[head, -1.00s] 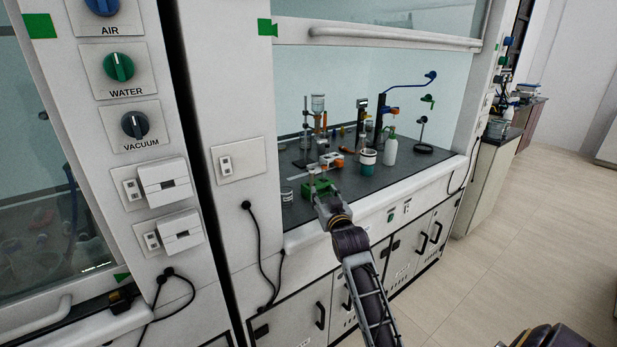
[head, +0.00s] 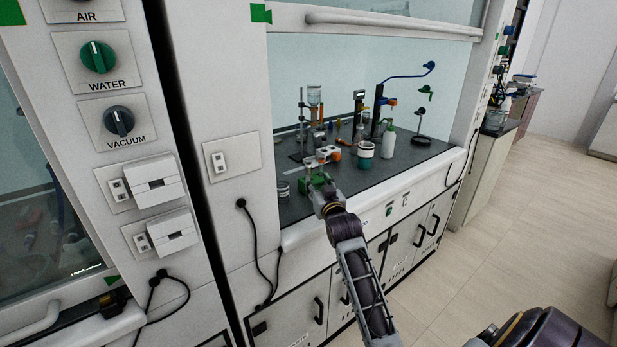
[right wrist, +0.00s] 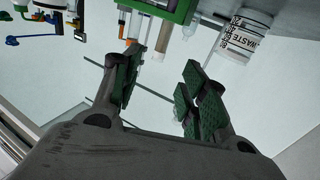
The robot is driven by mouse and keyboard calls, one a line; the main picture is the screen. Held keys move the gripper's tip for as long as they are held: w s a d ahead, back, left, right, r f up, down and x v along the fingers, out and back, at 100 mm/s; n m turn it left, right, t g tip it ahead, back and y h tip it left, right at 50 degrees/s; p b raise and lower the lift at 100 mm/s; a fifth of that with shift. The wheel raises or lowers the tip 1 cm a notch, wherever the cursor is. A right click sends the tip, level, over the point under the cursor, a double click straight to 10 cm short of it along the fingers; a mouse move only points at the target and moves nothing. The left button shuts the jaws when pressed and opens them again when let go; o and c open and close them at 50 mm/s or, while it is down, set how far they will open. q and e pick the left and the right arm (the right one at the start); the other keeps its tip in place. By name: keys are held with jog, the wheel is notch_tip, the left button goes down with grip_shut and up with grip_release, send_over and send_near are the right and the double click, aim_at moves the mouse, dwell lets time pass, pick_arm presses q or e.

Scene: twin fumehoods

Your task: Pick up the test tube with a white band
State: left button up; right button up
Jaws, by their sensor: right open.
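A green rack (right wrist: 180,10) holding several test tubes shows at the top of the right wrist view, which looks upside down. One tube (right wrist: 163,38) is tan with a pale end and lines up with the gap between my fingers; others beside it show orange. I cannot tell for sure which tube has the white band. My right gripper (right wrist: 160,92) is open and empty, its green-padded fingers short of the tubes. In the head view my right gripper (head: 319,186) is at the front of the rack and partly covers it. My left gripper is not in view.
A beaker labelled WASTE (right wrist: 243,45) stands close beside the rack; in the head view it is at the left (head: 283,188). A teal-and-white container (head: 365,155) and a wash bottle (head: 388,142) stand to the right. The raised sash (head: 390,24) is above.

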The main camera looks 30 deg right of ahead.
aim_at(309, 168)
jog(key=x, duration=0.3)
jog(key=shift+w, duration=0.1)
jog(key=shift+x, duration=1.5)
jog(key=shift+w+d, duration=0.2)
jog(key=shift+w, duration=0.4)
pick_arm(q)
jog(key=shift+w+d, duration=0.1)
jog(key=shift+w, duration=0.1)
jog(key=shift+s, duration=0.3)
pick_arm(e)
jog(key=shift+w, duration=0.2)
